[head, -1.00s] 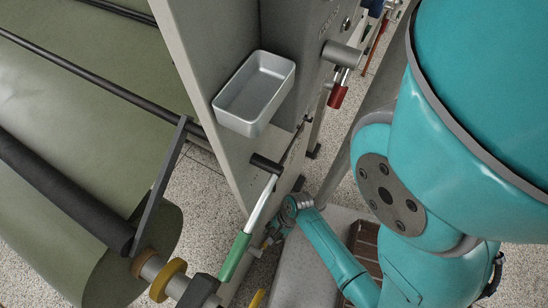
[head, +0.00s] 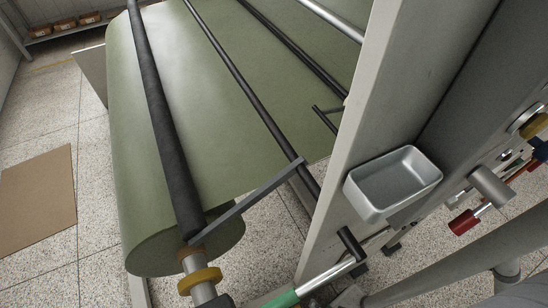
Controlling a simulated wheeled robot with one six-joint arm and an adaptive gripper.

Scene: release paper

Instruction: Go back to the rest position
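My gripper is not in the head view now. No part of the teal arm that I can be sure of shows in it. The machine beside me carries a wide sheet of green release paper (head: 270,95) over several dark rollers. The paper curls round a roll at the lower left end. A lever with a green handle (head: 283,299) and a black cross grip (head: 351,243) stands at the bottom middle, partly cut off by the frame edge.
A grey metal tray (head: 357,199) is fixed to the machine's upright panel (head: 365,110). A red-handled lever (head: 464,222) sticks out at the right. A brown mat (head: 38,200) lies on the speckled floor at left, where there is free room. A shelf with boxes (head: 65,27) stands behind.

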